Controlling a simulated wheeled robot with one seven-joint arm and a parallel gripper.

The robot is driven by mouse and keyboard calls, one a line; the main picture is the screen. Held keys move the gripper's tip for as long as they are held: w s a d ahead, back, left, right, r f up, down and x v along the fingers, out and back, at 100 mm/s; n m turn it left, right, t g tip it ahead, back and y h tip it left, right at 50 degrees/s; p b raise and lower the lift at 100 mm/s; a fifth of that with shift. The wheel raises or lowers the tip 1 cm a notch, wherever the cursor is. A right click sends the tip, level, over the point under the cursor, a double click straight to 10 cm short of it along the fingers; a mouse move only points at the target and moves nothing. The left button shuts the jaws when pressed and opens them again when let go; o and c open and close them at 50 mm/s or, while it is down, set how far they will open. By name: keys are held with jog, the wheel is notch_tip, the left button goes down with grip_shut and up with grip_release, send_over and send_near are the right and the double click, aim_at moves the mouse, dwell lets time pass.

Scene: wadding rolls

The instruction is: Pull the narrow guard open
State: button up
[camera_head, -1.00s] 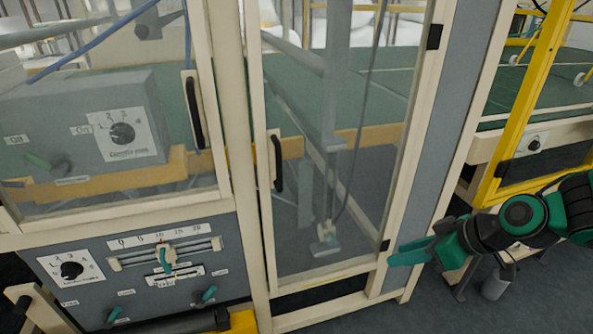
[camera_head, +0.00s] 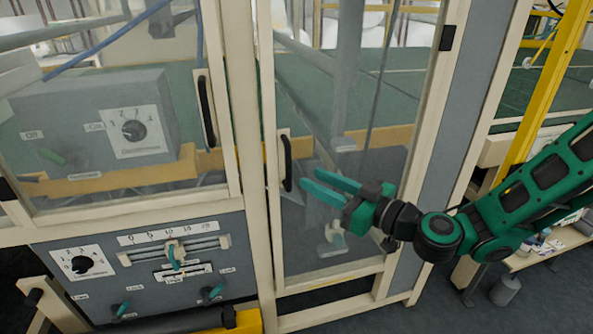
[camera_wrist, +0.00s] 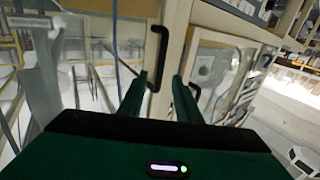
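The narrow guard is a tall clear panel in a cream frame (camera_head: 426,110), and it stands shut in the machine front. Its black vertical handle (camera_head: 287,163) is on the left side of its frame. My gripper (camera_head: 311,187) is in front of the panel, just right of the handle, with its two green fingers apart and nothing between them. In the wrist view my gripper (camera_wrist: 163,85) points at the cream frame, and a black handle (camera_wrist: 158,58) shows just beyond the fingertips. The gripper looks apart from the handle.
A wider clear guard with its own black handle (camera_head: 207,110) is to the left. Below it is a grey control panel (camera_head: 140,268) with a dial and levers. A yellow frame (camera_head: 540,95) stands at the right. Grey floor is free in front.

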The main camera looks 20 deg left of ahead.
aim_at(295, 170)
jog(key=x, duration=0.7)
jog(key=shift+a, duration=0.1)
grip_shut()
